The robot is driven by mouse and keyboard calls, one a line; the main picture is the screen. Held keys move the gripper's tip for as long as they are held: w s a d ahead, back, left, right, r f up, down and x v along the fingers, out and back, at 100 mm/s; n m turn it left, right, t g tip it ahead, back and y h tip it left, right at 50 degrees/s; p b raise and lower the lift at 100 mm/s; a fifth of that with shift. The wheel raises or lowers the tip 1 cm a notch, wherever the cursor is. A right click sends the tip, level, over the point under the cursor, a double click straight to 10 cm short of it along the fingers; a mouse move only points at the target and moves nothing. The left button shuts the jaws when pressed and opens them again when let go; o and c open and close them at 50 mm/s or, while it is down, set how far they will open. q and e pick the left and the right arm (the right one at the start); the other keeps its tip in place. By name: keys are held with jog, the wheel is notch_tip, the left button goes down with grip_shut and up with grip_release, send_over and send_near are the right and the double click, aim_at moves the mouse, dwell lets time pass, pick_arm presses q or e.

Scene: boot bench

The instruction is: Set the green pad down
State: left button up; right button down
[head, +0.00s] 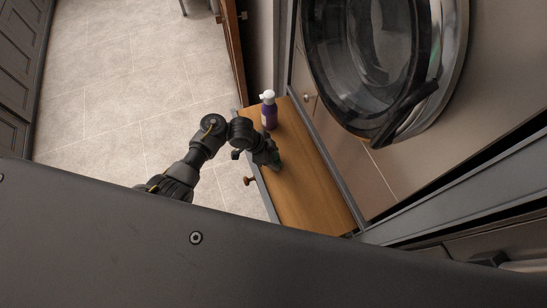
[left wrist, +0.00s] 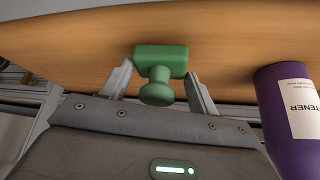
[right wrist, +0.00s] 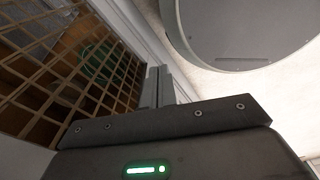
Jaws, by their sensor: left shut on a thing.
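The green pad (left wrist: 160,60) is a block with a round knob (left wrist: 157,94) on its near side, seen in the left wrist view. My left gripper (left wrist: 158,84) is shut on it, with a finger on each side of the knob. In the head view my left gripper (head: 273,159) is over the wooden bench top (head: 308,190), and the green pad (head: 279,164) shows only a sliver beside it. I cannot tell whether the pad touches the wood. My right gripper (right wrist: 158,86) is shut and empty in the right wrist view, away from the pad.
A purple bottle with a white cap (head: 269,112) stands on the bench behind my left gripper. The washer door (head: 375,60) is at the right. The bench's near part is clear. A wire grid (right wrist: 75,75) is close to my right gripper.

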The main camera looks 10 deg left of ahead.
pick_arm(q)
jog(key=shift+f, duration=0.5)
jog(key=o, duration=0.9)
